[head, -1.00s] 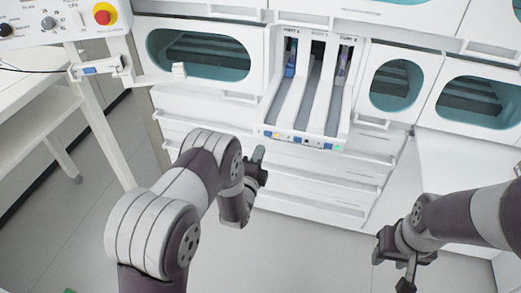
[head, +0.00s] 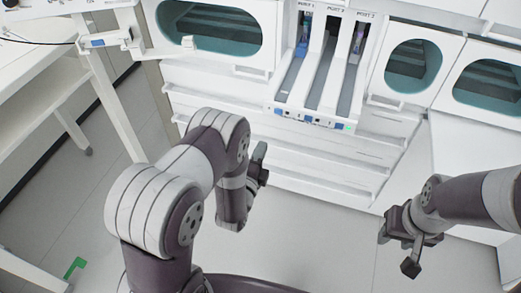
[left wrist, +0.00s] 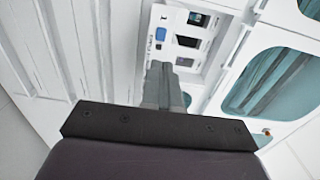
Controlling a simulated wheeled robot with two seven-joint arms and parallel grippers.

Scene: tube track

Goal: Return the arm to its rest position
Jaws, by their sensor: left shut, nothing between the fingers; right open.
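My left arm reaches in from the lower left in the head view, bent at the elbow. Its gripper (head: 258,164) is at the arm's far end, in front of the white drawers and below the tube track (head: 312,116). In the left wrist view the left gripper's fingers (left wrist: 160,85) are together, with nothing between them. My right gripper (head: 405,240) is at the right, open and empty, over the floor. The track has several lanes, and tubes (head: 303,37) stand at the back of the left and right lanes.
The white cabinet with teal-lined round openings (head: 210,27) fills the back. White drawers (head: 340,165) lie under the track. A white side table (head: 45,90) stands at the left. The grey floor (head: 330,245) between my arms is clear. A green mark (head: 75,267) shows at lower left.

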